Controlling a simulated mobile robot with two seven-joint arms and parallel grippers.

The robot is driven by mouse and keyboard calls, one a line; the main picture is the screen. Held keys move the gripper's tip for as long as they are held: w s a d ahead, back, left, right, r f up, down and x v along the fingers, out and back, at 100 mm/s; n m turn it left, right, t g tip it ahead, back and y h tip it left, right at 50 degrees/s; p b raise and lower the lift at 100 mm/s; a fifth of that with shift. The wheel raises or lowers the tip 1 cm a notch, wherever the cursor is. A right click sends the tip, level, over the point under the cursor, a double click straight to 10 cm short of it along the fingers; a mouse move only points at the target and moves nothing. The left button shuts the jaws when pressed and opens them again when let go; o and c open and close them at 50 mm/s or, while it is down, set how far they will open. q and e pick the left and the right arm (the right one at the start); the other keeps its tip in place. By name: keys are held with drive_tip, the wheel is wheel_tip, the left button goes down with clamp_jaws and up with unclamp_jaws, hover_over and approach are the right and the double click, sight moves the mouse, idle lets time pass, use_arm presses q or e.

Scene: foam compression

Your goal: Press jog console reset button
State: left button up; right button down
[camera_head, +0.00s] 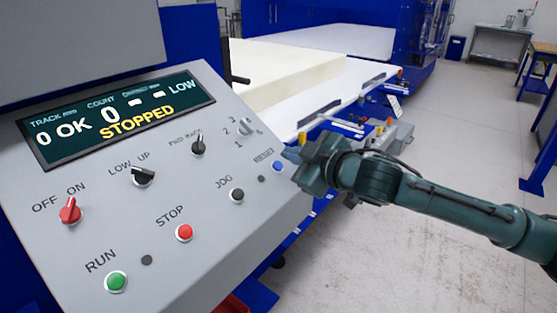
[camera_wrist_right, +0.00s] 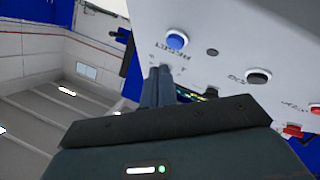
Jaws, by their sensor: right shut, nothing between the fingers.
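The grey jog console (camera_head: 115,195) fills the left of the head view, its display reading STOPPED. The blue RESET button (camera_head: 277,166) is at the panel's right edge, and it also shows in the right wrist view (camera_wrist_right: 176,39). My right gripper (camera_head: 288,153) is just to the right of and slightly above this button in the head view. Its fingers (camera_wrist_right: 157,86) are shut and empty, close to the RESET label, with the button apart from the tips in the wrist view. Whether they touch the panel cannot be told. My left gripper is not in view.
The black JOG button (camera_head: 237,195), red STOP button (camera_head: 184,232), green RUN button (camera_head: 115,281) and red OFF/ON switch (camera_head: 70,211) share the panel. A foam slab (camera_head: 285,70) lies on the machine bed behind. The floor at the right is open.

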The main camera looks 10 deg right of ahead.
drive_tip(key=r+p, duration=0.1)
drive_tip(key=s+d+r+p, duration=0.1)
drive_tip(key=r, duration=0.1)
drive_tip(key=shift+s, duration=0.2)
idle(0.5)
